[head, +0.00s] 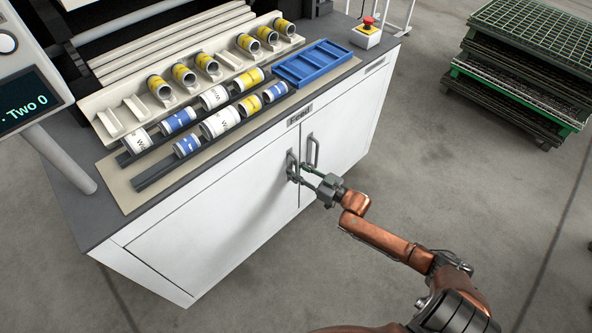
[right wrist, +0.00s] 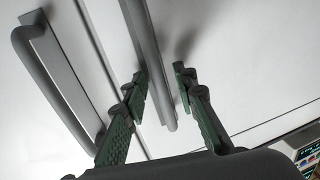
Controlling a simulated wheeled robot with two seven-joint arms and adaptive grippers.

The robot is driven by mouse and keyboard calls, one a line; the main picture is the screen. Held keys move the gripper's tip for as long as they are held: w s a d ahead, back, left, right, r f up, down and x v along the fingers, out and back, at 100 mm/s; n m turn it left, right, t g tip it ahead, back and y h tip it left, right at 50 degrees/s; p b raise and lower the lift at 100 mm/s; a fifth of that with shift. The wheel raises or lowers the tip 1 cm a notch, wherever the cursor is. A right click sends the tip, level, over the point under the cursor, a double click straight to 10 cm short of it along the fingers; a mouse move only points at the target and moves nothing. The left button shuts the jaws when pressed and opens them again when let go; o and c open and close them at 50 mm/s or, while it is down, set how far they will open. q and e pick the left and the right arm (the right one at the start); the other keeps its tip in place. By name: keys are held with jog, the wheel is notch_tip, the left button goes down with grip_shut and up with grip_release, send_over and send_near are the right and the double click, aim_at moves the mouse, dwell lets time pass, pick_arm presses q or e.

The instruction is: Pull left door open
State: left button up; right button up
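The left door (head: 230,199) is a white cabinet panel and looks shut, flush with the front. Its grey bar handle (head: 291,166) stands beside the seam between the two doors. My right gripper (head: 300,172) is at this handle. In the right wrist view, the handle bar (right wrist: 150,60) passes between the two green fingers of my right gripper (right wrist: 161,88). The fingers are apart, with a visible gap between the bar and the right-hand finger. My left gripper is not in view.
The right door (head: 345,128) is shut, and its handle (head: 314,151) is close to my right gripper. Cans, racks and a blue tray (head: 312,63) are on the top. A red stop button (head: 368,24) sits at the far corner. The floor in front is clear.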

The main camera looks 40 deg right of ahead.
grip_shut()
dwell(0.7)
